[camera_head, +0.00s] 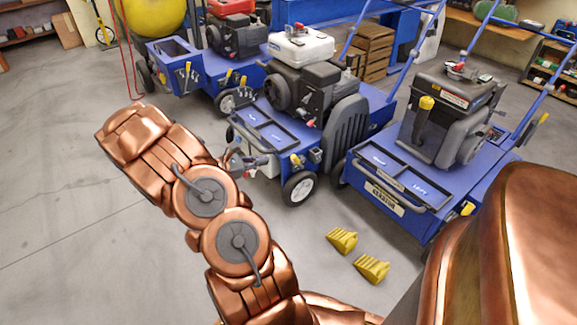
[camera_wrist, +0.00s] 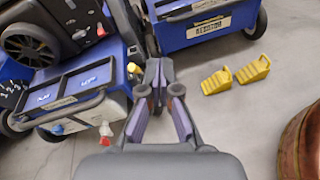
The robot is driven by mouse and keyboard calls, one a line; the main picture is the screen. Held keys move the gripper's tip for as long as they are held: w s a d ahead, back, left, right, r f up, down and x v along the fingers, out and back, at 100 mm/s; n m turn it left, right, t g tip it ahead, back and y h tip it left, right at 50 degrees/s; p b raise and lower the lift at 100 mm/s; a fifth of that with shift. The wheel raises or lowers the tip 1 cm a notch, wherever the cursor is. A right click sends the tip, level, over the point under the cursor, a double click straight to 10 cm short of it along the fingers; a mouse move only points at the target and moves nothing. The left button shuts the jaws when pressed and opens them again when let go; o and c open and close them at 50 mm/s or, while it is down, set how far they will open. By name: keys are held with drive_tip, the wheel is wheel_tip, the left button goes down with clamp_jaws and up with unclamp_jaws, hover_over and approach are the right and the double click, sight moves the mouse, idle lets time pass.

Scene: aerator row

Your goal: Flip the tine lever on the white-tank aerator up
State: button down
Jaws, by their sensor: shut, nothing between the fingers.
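The white-tank aerator (camera_head: 302,45) stands in the middle of the row, with a blue deck and a black engine. A yellow-tipped lever (camera_head: 297,160) sits at its front right corner; it also shows as a yellow knob in the wrist view (camera_wrist: 134,68). I cannot tell for sure which way this lever points. My gripper (camera_head: 240,158) is at the aerator's front left, partly overlapping its front. In the wrist view my gripper (camera_wrist: 158,78) has its fingertips together and empty, just right of the yellow knob. A red knob (camera_wrist: 57,130) and a blue knob (camera_wrist: 105,129) show on the aerator's front.
A red-tank aerator (camera_head: 235,35) stands at the left. Another blue aerator (camera_head: 415,190) stands close on the right. Two yellow wheel chocks (camera_head: 356,256) lie on the floor before it. The floor (camera_head: 70,200) at the left is clear.

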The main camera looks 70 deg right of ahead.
drive_tip(key=w+d+f+n+t+h, duration=0.1)
drive_tip(key=d+f+n, duration=0.2)
drive_tip(key=f, duration=0.5)
drive_tip(key=w+d+f+n+t, duration=0.2)
drive_tip(key=d+f+n, duration=0.1)
drive_tip(key=f, duration=0.6)
drive_tip(key=shift+d+f+n+h+p, duration=0.25)
drive_tip(key=shift+n+h+p, duration=0.05)
drive_tip(key=shift+n+h, duration=0.1)
drive_tip(key=shift+d, duration=0.1)
drive_tip(key=b, duration=0.3)
approach(295, 162)
wheel_tip(295, 162, down, 5)
drive_tip(key=s+d, duration=0.1)
drive_tip(key=d, duration=0.2)
drive_tip(key=d+r, duration=0.1)
drive_tip(key=s+d+r+b, duration=0.1)
drive_tip(key=d, duration=0.1)
drive_tip(key=shift+r, duration=0.35)
drive_tip(key=shift+r, duration=0.1)
